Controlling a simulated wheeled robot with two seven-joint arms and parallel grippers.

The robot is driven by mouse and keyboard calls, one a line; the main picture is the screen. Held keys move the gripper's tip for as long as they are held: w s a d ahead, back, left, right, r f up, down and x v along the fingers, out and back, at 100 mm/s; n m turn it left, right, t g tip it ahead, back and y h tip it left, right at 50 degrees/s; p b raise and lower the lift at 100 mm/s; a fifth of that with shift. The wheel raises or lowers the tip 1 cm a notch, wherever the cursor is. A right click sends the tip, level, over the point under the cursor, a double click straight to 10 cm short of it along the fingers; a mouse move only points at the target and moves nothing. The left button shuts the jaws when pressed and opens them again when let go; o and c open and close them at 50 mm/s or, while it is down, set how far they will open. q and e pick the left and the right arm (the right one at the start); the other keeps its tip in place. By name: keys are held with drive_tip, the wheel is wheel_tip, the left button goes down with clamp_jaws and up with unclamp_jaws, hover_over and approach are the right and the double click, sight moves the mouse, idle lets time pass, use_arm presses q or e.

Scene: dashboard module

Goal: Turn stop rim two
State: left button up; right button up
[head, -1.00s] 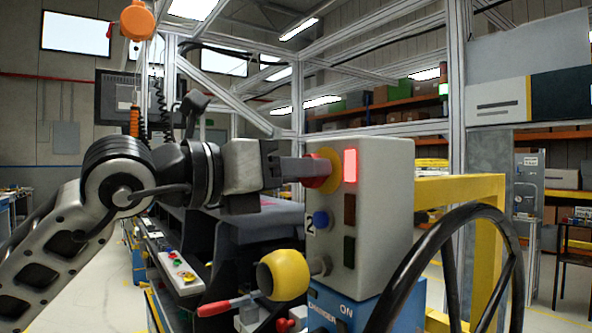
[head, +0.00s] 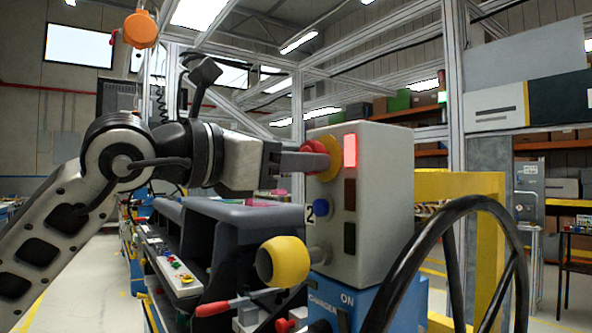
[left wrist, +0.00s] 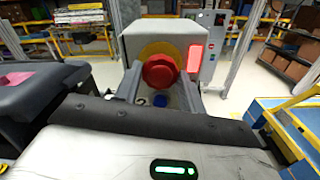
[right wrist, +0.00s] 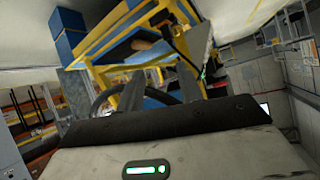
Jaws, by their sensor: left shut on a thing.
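The red stop knob (left wrist: 160,72) sits in a yellow collar (left wrist: 158,49) on the front of a grey control box (head: 378,205). In the head view the red knob (head: 316,158) shows at the box's upper left. My left gripper (head: 298,160) is shut on the knob, with one finger on each side of it in the left wrist view (left wrist: 160,88). A red lamp (head: 350,151) beside the knob is lit. A label "2" (head: 310,212) and a blue button (head: 321,206) are below. My right gripper (right wrist: 158,88) appears open and empty.
A black wheel (head: 400,285) stands in front at the right, near a yellow frame (head: 480,190). A dark console (head: 215,235) lies beyond the left arm.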

use_arm(q)
drive_tip(key=shift+m+b, duration=0.4)
drive_tip(key=shift+m, duration=0.6)
drive_tip(key=o, duration=1)
